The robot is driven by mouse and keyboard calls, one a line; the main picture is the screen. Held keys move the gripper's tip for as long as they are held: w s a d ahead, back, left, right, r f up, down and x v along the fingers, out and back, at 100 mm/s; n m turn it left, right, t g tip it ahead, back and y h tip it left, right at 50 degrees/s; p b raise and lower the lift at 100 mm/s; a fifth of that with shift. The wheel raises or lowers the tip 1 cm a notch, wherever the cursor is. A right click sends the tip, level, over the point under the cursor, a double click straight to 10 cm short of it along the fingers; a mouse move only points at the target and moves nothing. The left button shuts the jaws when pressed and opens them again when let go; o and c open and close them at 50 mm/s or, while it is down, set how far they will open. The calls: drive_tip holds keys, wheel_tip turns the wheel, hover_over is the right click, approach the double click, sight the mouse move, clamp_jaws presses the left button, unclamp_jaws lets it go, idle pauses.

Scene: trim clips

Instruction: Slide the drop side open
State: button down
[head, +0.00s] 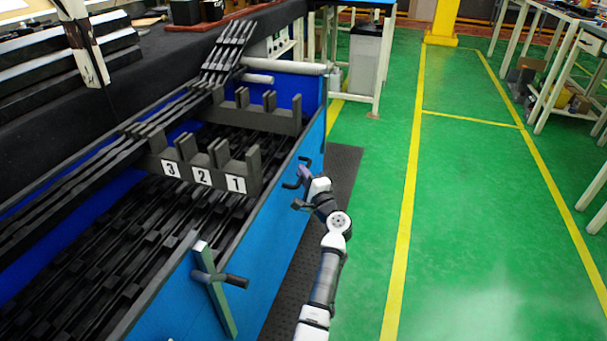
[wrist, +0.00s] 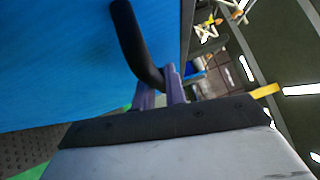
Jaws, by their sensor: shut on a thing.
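The drop side (head: 268,262) is the long blue panel along the right of the trough in the head view. It stands upright, and its face also fills the upper left of the wrist view (wrist: 60,60). A black bar handle (wrist: 130,35) sticks out from its face. My gripper (wrist: 162,88) is shut on the lower end of this handle, one purple-grey finger on each side. In the head view my gripper (head: 305,174) is at the handle near the panel's far part, and the arm partly hides the contact.
Dark numbered blocks (head: 205,175) stand over the trough's slatted bed. A green lever with a dark grip (head: 217,285) sits at the panel's near end. A dark mat (head: 342,170) lies beside the panel; open green floor (head: 375,230) is to the right.

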wheel_tip(320, 180, down, 2)
drive_tip(key=shift+f+b, duration=0.2)
drive_tip(key=shift+b, duration=0.25)
drive_tip(key=shift+r, duration=0.1)
drive_tip(key=c, duration=1.6)
unclamp_jaws()
drive_tip(key=shift+r, duration=0.15)
drive_tip(key=shift+o, duration=0.7)
drive_tip(key=shift+s, duration=0.1)
